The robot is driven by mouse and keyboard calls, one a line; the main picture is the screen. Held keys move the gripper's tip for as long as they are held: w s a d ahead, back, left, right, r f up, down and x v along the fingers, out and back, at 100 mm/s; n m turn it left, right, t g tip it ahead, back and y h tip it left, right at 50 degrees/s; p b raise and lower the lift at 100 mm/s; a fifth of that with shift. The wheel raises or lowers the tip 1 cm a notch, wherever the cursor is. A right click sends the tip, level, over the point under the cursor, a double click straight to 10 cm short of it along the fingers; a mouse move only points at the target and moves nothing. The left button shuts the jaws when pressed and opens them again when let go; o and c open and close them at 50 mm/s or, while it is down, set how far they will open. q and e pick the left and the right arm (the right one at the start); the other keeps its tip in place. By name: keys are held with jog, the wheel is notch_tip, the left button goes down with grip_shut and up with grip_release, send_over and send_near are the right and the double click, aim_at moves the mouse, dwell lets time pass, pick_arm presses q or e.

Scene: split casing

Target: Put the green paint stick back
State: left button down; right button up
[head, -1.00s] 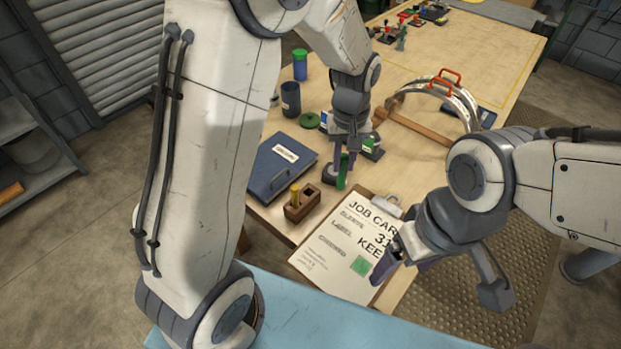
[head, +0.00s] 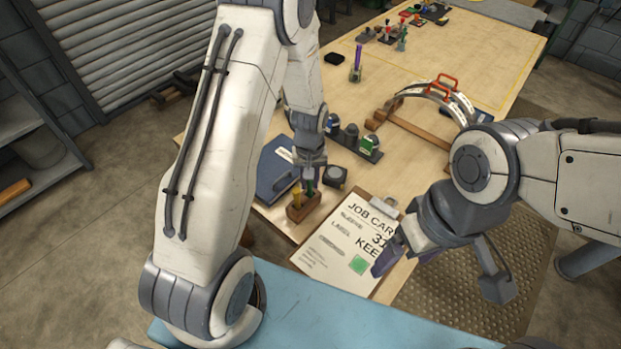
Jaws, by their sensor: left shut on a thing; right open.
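The green paint stick (head: 310,187) is in my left gripper (head: 310,176), which is shut on its upper part. The stick is upright over the right part of a small brown wooden block holder (head: 303,207). Its lower end is at the holder's right hole; I cannot tell how deep it sits. A yellow stick (head: 295,195) stands in the left part of the holder. My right gripper (head: 392,262) is open and empty over the right edge of the clipboard (head: 338,262).
A blue binder (head: 272,172) lies left of the holder. A dark stand with several coloured items (head: 370,148) is behind. A curved casing half with red handles (head: 440,92) rests further right. The wooden tabletop between them is partly clear.

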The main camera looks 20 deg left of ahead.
pick_arm(q)
jog(key=shift+f, duration=0.2)
jog(key=c, duration=0.7)
grip_release()
jog(key=shift+c, duration=0.2)
jog(key=shift+r, duration=0.1)
